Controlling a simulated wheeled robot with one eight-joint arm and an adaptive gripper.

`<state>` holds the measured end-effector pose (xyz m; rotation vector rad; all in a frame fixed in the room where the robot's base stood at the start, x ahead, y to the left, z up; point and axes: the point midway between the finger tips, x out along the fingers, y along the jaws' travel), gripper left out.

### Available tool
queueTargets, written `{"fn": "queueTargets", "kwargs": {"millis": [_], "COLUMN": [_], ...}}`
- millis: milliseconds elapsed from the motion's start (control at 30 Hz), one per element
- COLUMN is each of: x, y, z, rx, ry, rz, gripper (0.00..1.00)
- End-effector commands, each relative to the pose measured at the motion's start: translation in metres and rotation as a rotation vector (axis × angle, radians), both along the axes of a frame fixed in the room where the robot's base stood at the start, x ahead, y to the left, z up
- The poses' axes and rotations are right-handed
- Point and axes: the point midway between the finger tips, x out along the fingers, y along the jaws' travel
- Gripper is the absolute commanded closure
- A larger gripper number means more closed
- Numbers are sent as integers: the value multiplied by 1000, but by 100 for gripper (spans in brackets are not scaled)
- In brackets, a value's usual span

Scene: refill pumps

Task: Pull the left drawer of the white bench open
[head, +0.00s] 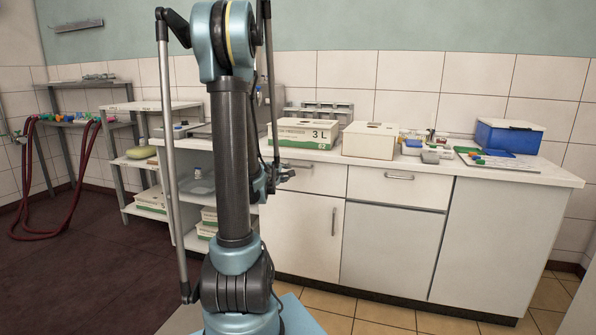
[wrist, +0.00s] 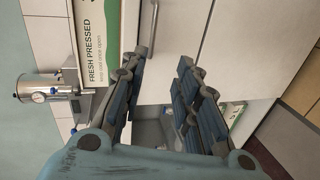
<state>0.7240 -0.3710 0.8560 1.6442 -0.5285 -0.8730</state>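The white bench (head: 480,170) stands along the wall with two drawers side by side under its top. Its left drawer (head: 325,180) appears closed, with its front flush with the bench; it also shows in the wrist view (wrist: 185,25). A thin metal drawer handle (wrist: 154,18) shows beyond my fingers in the wrist view, partly hidden by the left finger. My gripper (head: 288,173) is in front of the left part of this drawer. In the wrist view my gripper (wrist: 163,58) is open, with nothing between its fingers. I cannot tell whether a finger touches the handle.
Below the drawer is a door with an upright handle (head: 334,222). The right drawer (head: 398,187) is closed. Open shelves stand left. Tiled floor in front right is clear.

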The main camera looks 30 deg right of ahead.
Motion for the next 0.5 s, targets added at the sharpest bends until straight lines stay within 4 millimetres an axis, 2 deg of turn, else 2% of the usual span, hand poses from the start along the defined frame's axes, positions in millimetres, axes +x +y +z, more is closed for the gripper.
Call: {"fn": "queueTargets", "kwargs": {"millis": [100,500], "x": [4,19], "y": [-15,-37], "z": [-2,-7], "rx": [-59,-101], "ry": [14,27], "rz": [13,24], "gripper": [71,71]}}
